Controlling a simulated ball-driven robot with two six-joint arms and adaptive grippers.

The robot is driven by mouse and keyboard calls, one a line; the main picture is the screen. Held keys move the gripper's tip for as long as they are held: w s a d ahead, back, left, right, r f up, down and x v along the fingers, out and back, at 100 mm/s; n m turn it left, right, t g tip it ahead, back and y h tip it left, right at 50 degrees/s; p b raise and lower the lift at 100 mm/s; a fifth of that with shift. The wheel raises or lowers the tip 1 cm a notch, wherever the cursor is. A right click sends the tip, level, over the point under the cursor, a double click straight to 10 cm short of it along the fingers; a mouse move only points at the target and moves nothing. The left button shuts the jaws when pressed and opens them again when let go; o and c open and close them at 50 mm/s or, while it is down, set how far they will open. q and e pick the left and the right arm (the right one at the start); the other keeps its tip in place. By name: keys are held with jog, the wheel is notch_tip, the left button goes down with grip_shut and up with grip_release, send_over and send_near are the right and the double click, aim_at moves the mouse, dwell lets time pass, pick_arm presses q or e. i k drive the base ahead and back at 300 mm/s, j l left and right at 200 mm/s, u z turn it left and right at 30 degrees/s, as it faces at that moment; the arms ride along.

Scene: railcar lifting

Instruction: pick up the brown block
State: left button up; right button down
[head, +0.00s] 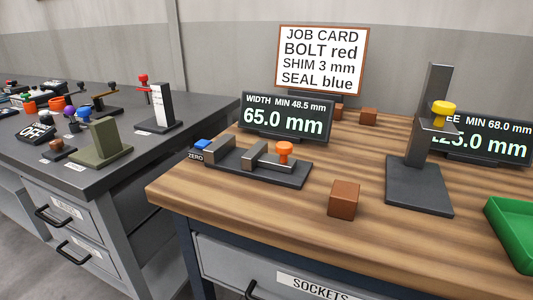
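A brown block (344,199) sits alone near the front of the wooden bench (270,215), between a caliper-like gauge and a tall height gauge. Two smaller-looking brown blocks stand at the back of the bench, one at the right (368,116) and one at the left (338,111), below the job card. Neither of my grippers shows in the head view.
The sliding gauge (262,170) with an orange knob lies left of the front block. The height gauge (418,185) stands to its right. A green tray (513,232) is at the right edge. Digital displays (288,117) stand behind. A dark bench (95,165) with several fixtures is at left.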

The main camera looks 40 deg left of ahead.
aim_at(342, 202)
jog(key=l+u, duration=0.1)
jog(key=u, duration=0.3)
jog(key=k+u, duration=0.15)
jog(key=u, duration=0.2)
jog(key=k+u, duration=0.1)
jog(key=u, duration=0.3)
jog(key=k+u, duration=0.1)
jog(key=u, duration=0.25)
